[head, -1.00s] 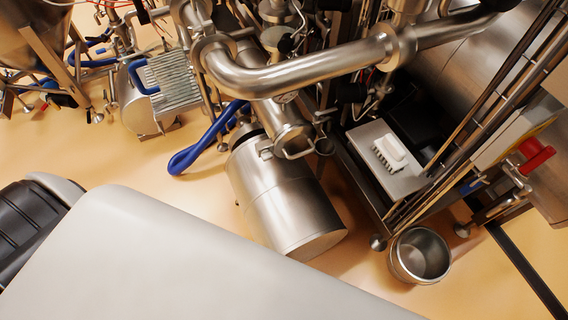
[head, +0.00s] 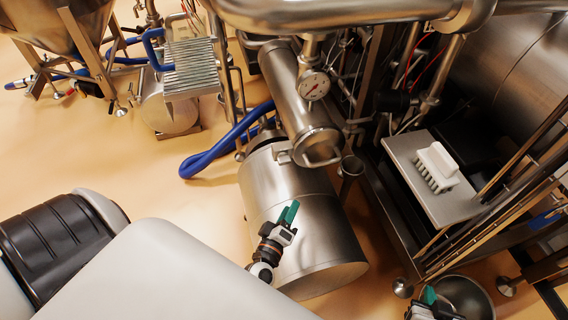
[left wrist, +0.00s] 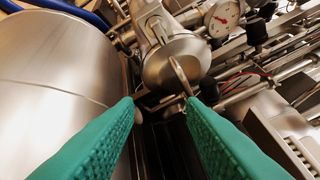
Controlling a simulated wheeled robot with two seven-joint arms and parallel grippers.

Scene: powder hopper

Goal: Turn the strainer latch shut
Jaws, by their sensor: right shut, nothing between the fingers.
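The strainer is a slanted steel cylinder (head: 293,88) with a round end cap (head: 318,140) in the head view. A thin bent handle, apparently the latch (head: 322,161), sits at the cap's lower end. In the left wrist view the cap (left wrist: 172,62) is ahead, and the latch (left wrist: 181,76) stands out on its right side. My left gripper (head: 289,211) is below the cap, over the steel drum; its green fingers (left wrist: 160,106) are apart and empty, short of the latch. My right gripper (head: 428,295) is shut at the bottom, in front of a steel pot.
A large steel drum (head: 277,190) lies below the strainer. A pressure gauge (head: 313,85) is beside it. A white brush (head: 437,165) lies on a metal shelf (head: 404,151) to the right. The steel pot (head: 470,300) stands at lower right. A blue hose (head: 205,160) lies left.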

